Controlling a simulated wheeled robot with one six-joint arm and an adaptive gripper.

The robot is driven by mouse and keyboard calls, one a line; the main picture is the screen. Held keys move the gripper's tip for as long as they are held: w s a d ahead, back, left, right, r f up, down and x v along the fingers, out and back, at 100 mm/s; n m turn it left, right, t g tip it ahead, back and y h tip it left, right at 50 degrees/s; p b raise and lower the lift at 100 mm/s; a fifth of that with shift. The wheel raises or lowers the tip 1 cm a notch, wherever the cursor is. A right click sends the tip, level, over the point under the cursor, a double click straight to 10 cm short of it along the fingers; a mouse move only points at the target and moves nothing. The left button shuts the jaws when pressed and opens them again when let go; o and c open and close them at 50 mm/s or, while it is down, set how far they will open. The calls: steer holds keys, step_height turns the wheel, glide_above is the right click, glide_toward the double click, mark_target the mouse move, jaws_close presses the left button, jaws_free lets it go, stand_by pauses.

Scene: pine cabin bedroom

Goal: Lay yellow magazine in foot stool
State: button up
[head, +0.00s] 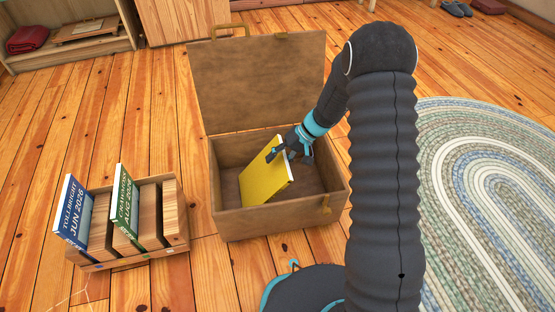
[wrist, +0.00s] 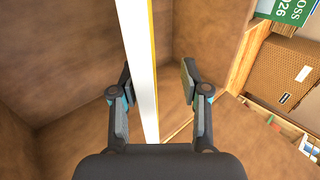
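The yellow magazine (head: 262,177) is inside the open brown foot stool (head: 233,214), standing tilted with its top edge above the front rim. In the wrist view the magazine (wrist: 143,60) is seen edge-on, with white pages and a thin yellow cover edge. My gripper (head: 284,152) is at the magazine's upper right edge. In the wrist view my gripper's fingers (wrist: 157,84) are spread on both sides of the magazine, with a clear gap on the right.
The stool's lid (head: 255,80) stands open at the back. A wooden magazine rack (head: 179,215) on the left holds a blue magazine (head: 74,212) and a green magazine (head: 124,203). A braided rug (head: 480,190) lies to the right. Plank floor is clear between rack and stool.

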steer(key=v, duration=1.1)
steer(key=shift+d+r, duration=0.15)
steer(key=shift+r, duration=0.05)
steer(key=s+d+r+m+h+p, duration=0.1)
steer(key=s+d+r+m+h, duration=0.2)
steer(key=s, duration=0.6)
steer(key=s+d+r+t+h+p, duration=0.1)
steer(key=s+r+t+p, duration=0.1)
steer(key=s+r, duration=0.5)
steer(key=s+d+r+t+h+p, duration=0.2)
steer(key=s+r+p, duration=0.2)
steer(key=r, duration=0.9)
steer(key=s+d+r+t+h+p, duration=0.1)
steer(key=s+d+r+t+p, duration=0.1)
steer(key=s+r, duration=0.7)
steer(key=shift+s+r+n+t+h+p, duration=0.4)
steer(key=shift+r+t+p, duration=0.2)
steer(key=shift+p, duration=0.25)
